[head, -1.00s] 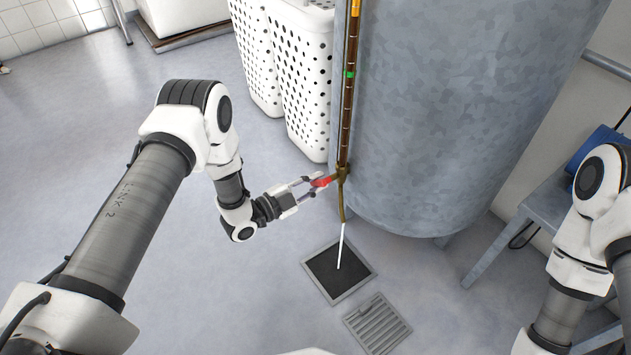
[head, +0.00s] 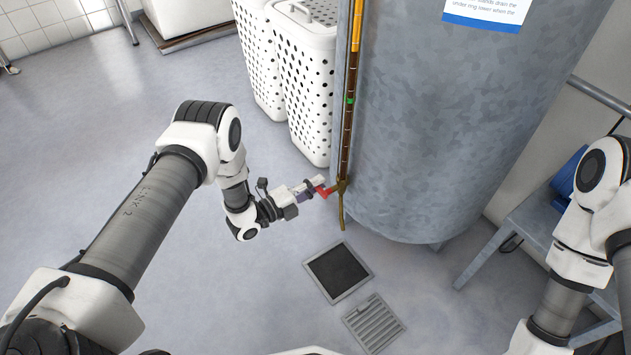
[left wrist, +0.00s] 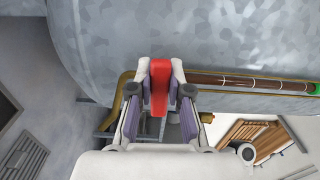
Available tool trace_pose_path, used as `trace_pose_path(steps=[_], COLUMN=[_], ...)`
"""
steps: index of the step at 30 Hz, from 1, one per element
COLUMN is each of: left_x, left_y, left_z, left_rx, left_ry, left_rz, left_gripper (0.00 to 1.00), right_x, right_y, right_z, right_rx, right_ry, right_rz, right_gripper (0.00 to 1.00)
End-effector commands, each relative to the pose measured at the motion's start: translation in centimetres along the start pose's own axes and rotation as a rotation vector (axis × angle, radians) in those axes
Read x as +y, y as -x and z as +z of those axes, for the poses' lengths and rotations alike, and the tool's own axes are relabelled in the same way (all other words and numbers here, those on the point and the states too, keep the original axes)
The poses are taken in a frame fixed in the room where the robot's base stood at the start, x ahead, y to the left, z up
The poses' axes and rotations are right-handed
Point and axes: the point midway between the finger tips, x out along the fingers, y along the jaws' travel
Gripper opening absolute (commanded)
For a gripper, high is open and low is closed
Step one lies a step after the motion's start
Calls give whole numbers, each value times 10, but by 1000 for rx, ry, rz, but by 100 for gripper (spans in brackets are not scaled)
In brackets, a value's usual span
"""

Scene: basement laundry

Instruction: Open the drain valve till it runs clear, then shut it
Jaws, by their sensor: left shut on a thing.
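My left gripper (head: 314,188) is shut on the red lever (head: 325,191) of the drain valve, low on the galvanized tank (head: 420,130). In the left wrist view the red lever (left wrist: 159,88) stands between the two fingers. The brass drain spout (head: 342,212) hangs below the valve, with no stream visible from it. A sight tube (head: 346,130) with brown liquid runs up the tank from the valve and has a green marker (head: 350,100). My right gripper is out of view.
A dark square drain (head: 338,271) and a slotted grate (head: 374,322) lie in the floor below the spout. White perforated baskets (head: 308,85) stand left of the tank. A grey bench (head: 530,222) is at right. The floor at left is clear.

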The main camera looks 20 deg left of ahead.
Motion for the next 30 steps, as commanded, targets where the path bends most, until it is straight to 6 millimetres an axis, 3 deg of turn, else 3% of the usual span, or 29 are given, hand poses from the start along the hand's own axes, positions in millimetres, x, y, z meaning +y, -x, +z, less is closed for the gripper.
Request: trace_pose_path(steps=[18, 19, 21, 30], left_x=[-2, -2, -2, -2], left_y=[0, 0, 0, 0], left_z=[0, 0, 0, 0], left_rx=[1, 1, 1, 0], left_ry=[-60, -60, -60, -59], left_rz=[0, 0, 0, 0], left_gripper=[0, 21, 44, 44], right_x=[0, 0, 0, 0], right_y=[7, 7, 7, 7], right_z=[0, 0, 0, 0], right_rx=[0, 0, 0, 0], right_ry=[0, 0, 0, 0], right_rz=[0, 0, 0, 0], right_gripper=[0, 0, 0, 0])
